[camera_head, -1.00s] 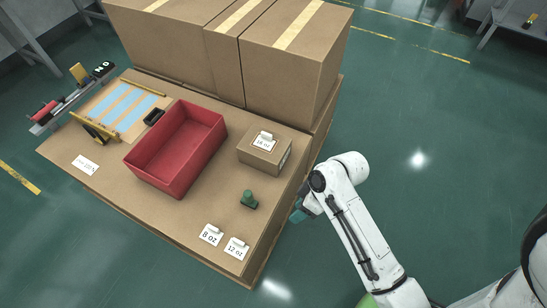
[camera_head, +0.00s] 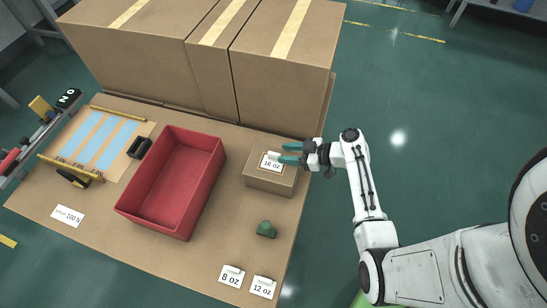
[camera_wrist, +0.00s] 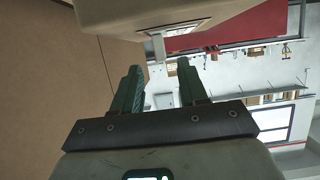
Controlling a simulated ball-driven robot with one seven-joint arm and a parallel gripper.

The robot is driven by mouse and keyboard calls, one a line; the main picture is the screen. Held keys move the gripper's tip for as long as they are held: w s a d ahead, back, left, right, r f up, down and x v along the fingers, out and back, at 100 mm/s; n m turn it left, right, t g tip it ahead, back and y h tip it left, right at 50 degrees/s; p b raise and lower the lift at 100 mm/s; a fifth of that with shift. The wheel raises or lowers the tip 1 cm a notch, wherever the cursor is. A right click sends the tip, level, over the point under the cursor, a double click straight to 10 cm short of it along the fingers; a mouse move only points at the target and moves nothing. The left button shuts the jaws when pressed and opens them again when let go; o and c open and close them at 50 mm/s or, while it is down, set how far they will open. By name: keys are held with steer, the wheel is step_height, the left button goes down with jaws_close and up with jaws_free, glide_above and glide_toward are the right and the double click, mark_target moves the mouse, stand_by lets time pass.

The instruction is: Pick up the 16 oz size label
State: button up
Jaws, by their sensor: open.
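The white 16 oz label (camera_head: 271,164) sits on top of a small cardboard box (camera_head: 268,183), with a raised tab at its back edge. My gripper (camera_head: 282,153) is open, with green fingers, just to the right of the tab. In the wrist view, my gripper (camera_wrist: 160,72) has its two fingers apart with nothing between them. The label's pale tab (camera_wrist: 158,47) shows just ahead of the gap, roughly lined up with it. Whether a finger touches the label cannot be told.
A red bin (camera_head: 184,182) stands left of the small box. A green object (camera_head: 266,229) lies in front of it. The 8 oz label (camera_head: 231,276) and 12 oz label (camera_head: 263,287) lie at the front edge. Large cartons (camera_head: 285,60) stand behind.

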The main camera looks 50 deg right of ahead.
mark_target(276, 153)
steer(key=shift+x, duration=2.65)
steer(key=shift+s, duration=0.1)
steer(key=shift+c, duration=0.4)
jaws_close()
